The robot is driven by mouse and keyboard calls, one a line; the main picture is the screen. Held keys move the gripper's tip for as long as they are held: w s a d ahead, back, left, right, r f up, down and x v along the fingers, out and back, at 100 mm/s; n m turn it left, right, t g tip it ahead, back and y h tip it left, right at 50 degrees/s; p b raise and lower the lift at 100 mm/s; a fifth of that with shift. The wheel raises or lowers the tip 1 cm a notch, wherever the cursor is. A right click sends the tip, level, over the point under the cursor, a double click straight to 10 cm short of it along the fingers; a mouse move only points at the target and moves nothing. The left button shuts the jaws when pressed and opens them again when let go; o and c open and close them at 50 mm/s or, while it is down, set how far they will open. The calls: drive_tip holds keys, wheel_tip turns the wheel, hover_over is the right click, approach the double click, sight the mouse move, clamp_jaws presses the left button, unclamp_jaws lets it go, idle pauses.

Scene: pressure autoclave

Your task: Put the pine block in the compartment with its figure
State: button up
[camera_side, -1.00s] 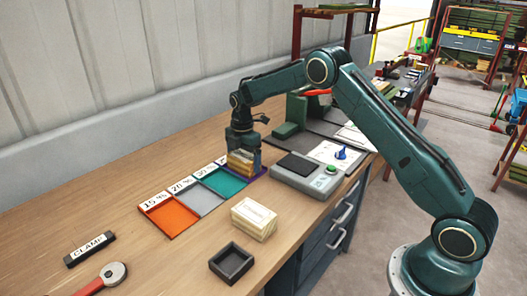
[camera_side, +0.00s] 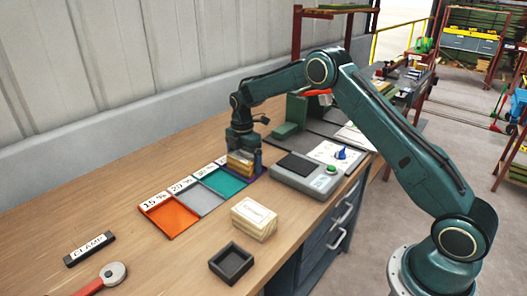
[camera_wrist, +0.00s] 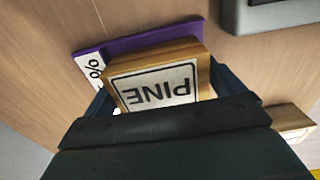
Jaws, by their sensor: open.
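The pine block (camera_side: 240,163), light wood with a white label, stands at the purple compartment (camera_side: 261,176), at the right end of the row. In the wrist view its label reads PINE upside down (camera_wrist: 158,88), and the purple rim (camera_wrist: 140,41) shows behind it. My gripper (camera_side: 243,168) points down over the block, with its open fingers on either side. I cannot tell whether the block rests fully on the compartment floor. The end of the purple compartment's label shows only a % sign (camera_wrist: 90,68); its figure is hidden.
Left of it are teal (camera_side: 222,182), grey (camera_side: 196,198) and orange (camera_side: 170,219) compartments, the orange one labelled 15 %. A scale (camera_side: 305,177) stands close on the right. Another labelled block (camera_side: 254,219) and an empty dark tray (camera_side: 231,263) stand in front.

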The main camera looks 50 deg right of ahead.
sight(243, 156)
wheel_tip(243, 156, up, 11)
drive_tip(key=shift+w, duration=0.1)
drive_tip(key=shift+r, duration=0.65)
idle(0.3)
drive_tip(key=s+a+r+m+t, duration=0.25)
drive_tip(key=s+r+m, duration=0.25)
drive_tip(key=s+r, duration=0.4)
drive_tip(key=s+a+r+m+t, duration=0.1)
drive_tip(key=s+a+r+m, duration=0.25)
drive_tip(key=s+r, duration=0.55)
drive_tip(key=s+f+m, duration=0.2)
drive_tip(key=s+m, duration=0.1)
drive_tip(key=s, duration=0.4)
drive_tip(key=s+a+f+m+t, duration=0.1)
drive_tip(key=s+f+m, duration=0.1)
drive_tip(key=s, duration=0.6)
drive_tip(key=s+a+f+m+t, duration=0.1)
drive_tip(key=s+f+m, duration=0.1)
drive_tip(key=s+m, duration=0.2)
drive_tip(key=s, duration=0.3)
drive_tip(key=shift+s+f, duration=0.25)
drive_tip(key=shift+s, duration=0.15)
